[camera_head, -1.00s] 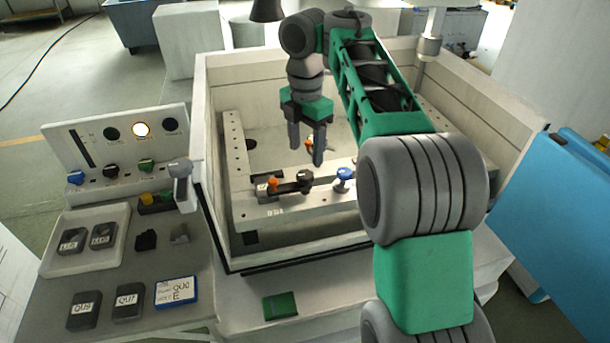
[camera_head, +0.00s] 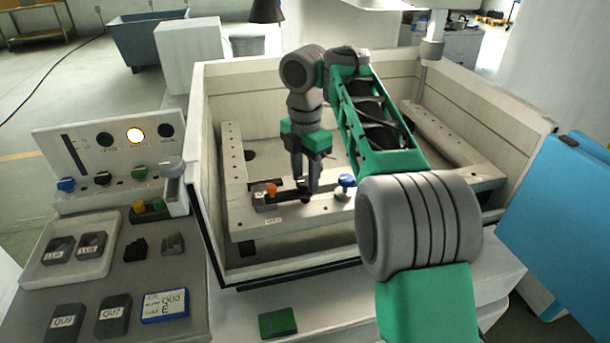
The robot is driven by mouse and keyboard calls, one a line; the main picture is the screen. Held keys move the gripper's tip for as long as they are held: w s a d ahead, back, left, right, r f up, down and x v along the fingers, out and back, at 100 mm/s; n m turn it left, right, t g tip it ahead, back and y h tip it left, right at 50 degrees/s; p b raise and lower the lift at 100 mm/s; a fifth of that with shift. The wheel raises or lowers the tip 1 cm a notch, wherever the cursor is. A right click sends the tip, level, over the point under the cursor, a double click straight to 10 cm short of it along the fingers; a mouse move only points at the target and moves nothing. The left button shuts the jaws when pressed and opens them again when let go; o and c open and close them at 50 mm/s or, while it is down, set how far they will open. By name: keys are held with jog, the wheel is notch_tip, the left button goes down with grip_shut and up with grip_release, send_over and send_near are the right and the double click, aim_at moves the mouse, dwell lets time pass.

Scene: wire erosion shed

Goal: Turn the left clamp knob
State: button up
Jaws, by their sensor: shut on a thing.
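In the head view, a dark clamp bar (camera_head: 268,198) lies on the near rail inside the open tank. An orange knob (camera_head: 271,188) stands on its left part. My gripper (camera_head: 306,188) points down at the bar's right end and is shut on the black knob (camera_head: 305,194) there. The fingers hide most of that knob, so its turn angle cannot be told.
The tank's left wall (camera_head: 207,170) and front wall (camera_head: 290,269) enclose the rails. A control panel (camera_head: 110,155) with several knobs stands left. Below it are a white tray (camera_head: 38,278) and labelled blocks. A blue cabinet (camera_head: 560,215) is at right.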

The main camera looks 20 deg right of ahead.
grip_shut()
jog(key=shift+m, duration=0.4)
jog(key=m+b, duration=0.1)
jog(key=m, duration=0.2)
jog(key=shift+m, duration=0.4)
jog(key=m, duration=0.5)
jog(key=shift+b, duration=0.35)
jog(key=m, duration=0.6)
jog(key=shift+m, duration=0.4)
jog(key=m, duration=0.5)
jog(key=shift+b, duration=0.3)
jog(key=shift+m, duration=0.3)
